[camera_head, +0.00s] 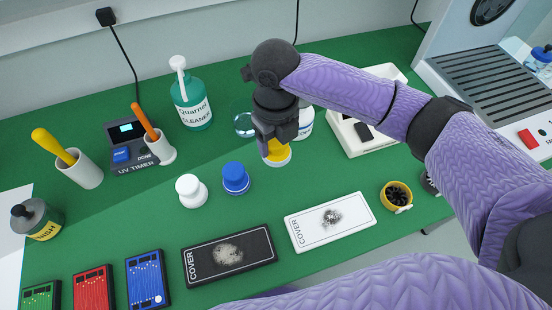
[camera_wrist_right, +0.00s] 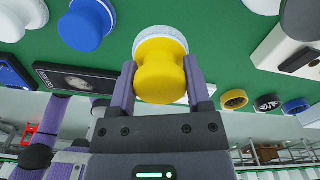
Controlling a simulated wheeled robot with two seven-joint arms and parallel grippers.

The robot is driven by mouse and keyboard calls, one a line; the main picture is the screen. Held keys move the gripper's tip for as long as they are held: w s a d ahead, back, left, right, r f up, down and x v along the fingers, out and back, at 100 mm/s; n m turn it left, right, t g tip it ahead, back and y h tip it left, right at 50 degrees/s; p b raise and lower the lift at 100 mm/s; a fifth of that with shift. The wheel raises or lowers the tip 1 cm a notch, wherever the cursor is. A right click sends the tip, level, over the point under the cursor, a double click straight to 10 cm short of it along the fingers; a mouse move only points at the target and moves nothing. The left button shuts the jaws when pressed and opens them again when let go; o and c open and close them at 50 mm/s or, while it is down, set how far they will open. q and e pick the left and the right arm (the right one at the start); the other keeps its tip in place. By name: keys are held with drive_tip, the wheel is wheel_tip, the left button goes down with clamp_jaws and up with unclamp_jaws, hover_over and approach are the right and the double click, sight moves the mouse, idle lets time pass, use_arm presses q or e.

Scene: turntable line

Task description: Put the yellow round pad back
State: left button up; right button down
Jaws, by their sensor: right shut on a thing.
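The yellow round pad (camera_head: 277,153) has a knob-like yellow handle and a pale, textured disc face. My right gripper (camera_head: 273,137) reaches over the table from the right and is shut on it. In the right wrist view the yellow round pad (camera_wrist_right: 160,72) sits between the two fingers, gripped by its handle. I cannot tell whether its pale face touches the green table. The blue round pad (camera_head: 236,178) and the white round pad (camera_head: 191,190) stand to its left, apart from it. My left gripper is not in view.
A white cover (camera_head: 305,232) and a black cover (camera_head: 205,272) lie in front, each with a dark or pale smudge. A yellow ring-shaped part (camera_head: 396,195) lies right.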

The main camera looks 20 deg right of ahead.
wheel_tip(320, 180, down, 6)
drive_tip(key=shift+b, duration=0.85)
drive_tip(key=shift+f, duration=0.15)
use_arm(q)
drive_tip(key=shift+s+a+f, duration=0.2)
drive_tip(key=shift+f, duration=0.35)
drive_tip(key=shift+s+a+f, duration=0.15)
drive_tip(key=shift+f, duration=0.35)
use_arm(e)
unclamp_jaws()
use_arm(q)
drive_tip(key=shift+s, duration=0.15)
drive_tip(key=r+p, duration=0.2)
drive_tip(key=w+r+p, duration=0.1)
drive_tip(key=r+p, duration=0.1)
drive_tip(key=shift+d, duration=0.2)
use_arm(e)
wheel_tip(320, 180, up, 12)
drive_tip(key=shift+w+r, duration=0.1)
drive_tip(key=shift+r, duration=0.1)
